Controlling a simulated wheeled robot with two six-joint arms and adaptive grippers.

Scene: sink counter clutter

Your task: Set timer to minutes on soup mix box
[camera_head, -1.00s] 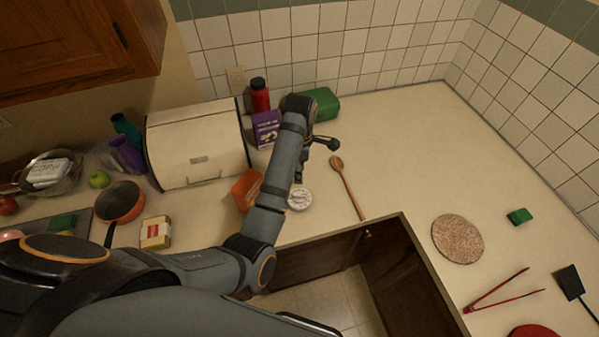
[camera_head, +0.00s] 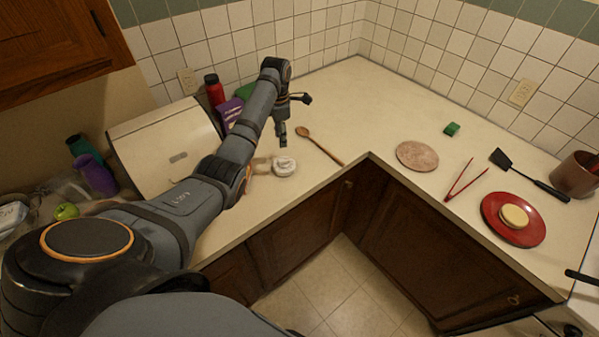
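A small round white dial (camera_head: 284,166), likely the timer, lies on the counter near its front edge. My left gripper (camera_head: 282,143) hangs pointing down just behind and above it, apart from it as far as I can tell. Its fingers are too small to show whether they are open or shut. A purple box (camera_head: 230,111) stands at the back beside the bread box, partly hidden by my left arm. Its print is not readable, so I cannot tell if it is the soup mix box.
A wooden spoon (camera_head: 320,146) lies right of the dial. A white bread box (camera_head: 165,150) and red bottle (camera_head: 214,90) stand behind my arm. A round trivet (camera_head: 417,156), red tongs (camera_head: 465,180) and red plate (camera_head: 514,224) lie right. The back corner counter is clear.

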